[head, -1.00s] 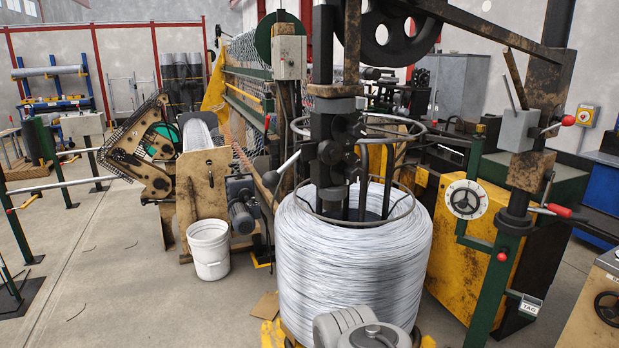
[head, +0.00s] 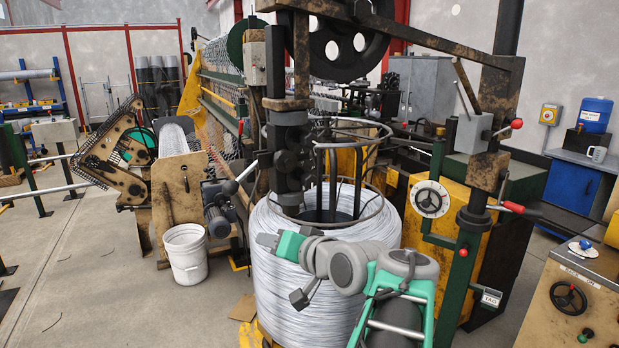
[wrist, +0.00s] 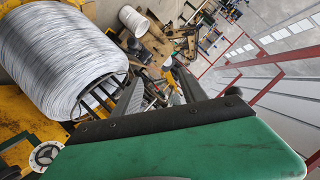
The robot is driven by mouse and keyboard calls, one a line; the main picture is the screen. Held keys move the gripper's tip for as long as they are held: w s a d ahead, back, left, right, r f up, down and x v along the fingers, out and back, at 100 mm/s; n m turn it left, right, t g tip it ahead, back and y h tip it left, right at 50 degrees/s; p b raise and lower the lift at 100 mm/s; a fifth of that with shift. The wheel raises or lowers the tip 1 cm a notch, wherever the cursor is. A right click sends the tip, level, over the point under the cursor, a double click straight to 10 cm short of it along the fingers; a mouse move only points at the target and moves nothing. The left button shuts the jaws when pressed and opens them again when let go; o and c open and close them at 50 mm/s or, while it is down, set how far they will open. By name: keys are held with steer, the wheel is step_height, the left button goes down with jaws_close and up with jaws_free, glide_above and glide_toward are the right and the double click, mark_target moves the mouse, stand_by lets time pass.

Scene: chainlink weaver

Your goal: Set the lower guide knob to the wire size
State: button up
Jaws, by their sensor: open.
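A round white dial (head: 431,199) with a dark hub sits on the green post (head: 467,270) right of the wire coil. It also shows at the lower left of the wrist view (wrist: 46,155). I cannot tell for sure whether it is the lower guide knob, and its markings are too small to read. A small tag (head: 490,297) hangs lower on the post. My gripper (head: 266,241) is in front of the coil, left of and apart from the dial. It is open, with nothing seen between its fingers; in the wrist view (wrist: 156,88) its green body fills the foreground.
The big wire coil (head: 300,315) fills the middle. A red-handled lever (head: 513,207) sticks out right of the dial. A cabinet with a black handwheel (head: 567,297) stands at the right. A white bucket (head: 188,255) stands left; the left floor is largely clear.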

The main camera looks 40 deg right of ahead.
mark_target(312, 183)
steer(key=s+d+r+m+t+h, duration=0.35)
steer(key=s+d+r, duration=0.4)
steer(key=r, duration=0.35)
steer(key=shift+y, duration=0.45)
steer(key=p+x, duration=0.1)
steer(key=x, duration=0.1)
steer(key=p+x, duration=0.1)
steer(key=x, duration=0.2)
steer(key=p+x, duration=0.1)
steer(key=x, duration=0.1)
steer(key=shift+w+d+r, duration=0.2)
steer(key=shift+w+r, duration=0.05)
steer(key=shift+r, duration=0.05)
steer(key=shift+w+d+f, duration=0.1)
steer(key=shift+w, duration=0.3)
jaws_close()
